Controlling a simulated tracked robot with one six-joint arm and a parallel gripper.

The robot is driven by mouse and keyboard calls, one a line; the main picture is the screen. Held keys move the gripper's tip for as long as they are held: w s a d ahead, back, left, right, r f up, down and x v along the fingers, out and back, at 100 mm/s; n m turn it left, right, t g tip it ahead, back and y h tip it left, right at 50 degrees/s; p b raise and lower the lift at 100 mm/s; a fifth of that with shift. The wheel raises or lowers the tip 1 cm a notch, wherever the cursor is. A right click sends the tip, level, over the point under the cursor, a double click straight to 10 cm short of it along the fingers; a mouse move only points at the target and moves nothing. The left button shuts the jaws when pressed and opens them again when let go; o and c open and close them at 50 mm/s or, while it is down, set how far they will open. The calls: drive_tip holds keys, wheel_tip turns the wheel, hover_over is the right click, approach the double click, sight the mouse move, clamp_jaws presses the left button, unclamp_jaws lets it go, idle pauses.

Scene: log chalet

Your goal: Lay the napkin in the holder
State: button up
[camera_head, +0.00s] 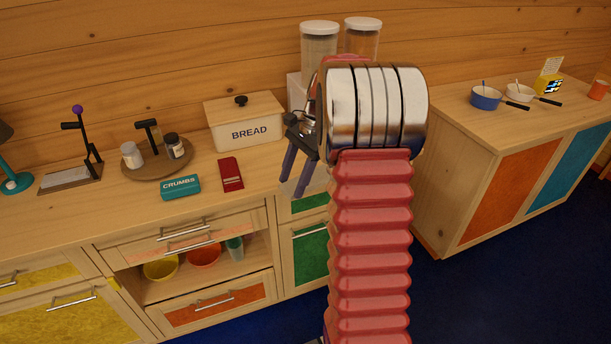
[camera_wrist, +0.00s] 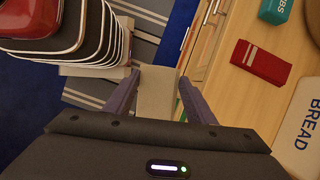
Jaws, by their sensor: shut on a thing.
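My gripper (camera_head: 299,185) is at the counter's right end, its two dark purple fingers pointing down. In the wrist view, the fingers (camera_wrist: 157,92) are shut on a plain beige piece (camera_wrist: 156,88), which looks like the napkin. It shows only as a small pale patch between the fingers in the head view. The likely holder (camera_head: 72,178) stands at the counter's far left: a wooden base with a pale flat top and a black upright arm with a purple knob. It is well left of my gripper and not in the wrist view.
A red striped packet (camera_head: 231,174), teal CRUMBS box (camera_head: 181,187), BREAD box (camera_head: 244,121) and round wooden tray (camera_head: 157,168) with two shakers stand between. Jars (camera_head: 319,50) stand behind my arm. A teal lamp (camera_head: 14,183) is beside the holder. The counter's front strip is clear.

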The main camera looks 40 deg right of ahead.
drive_tip(key=w+a+f+n+g+h, duration=0.2)
drive_tip(key=w+a+f+n, duration=0.1)
drive_tip(key=a+n, duration=0.6)
drive_tip(key=w+a+f+n+g+h, duration=0.2)
drive_tip(key=a+n, duration=0.7)
drive_tip(key=a, duration=0.6)
wheel_tip(320, 180, down, 2)
drive_tip(key=shift+w+a+n+g+h, duration=0.3)
drive_tip(key=shift+w+a+n+g, duration=0.15)
drive_tip(key=shift+w, duration=0.25)
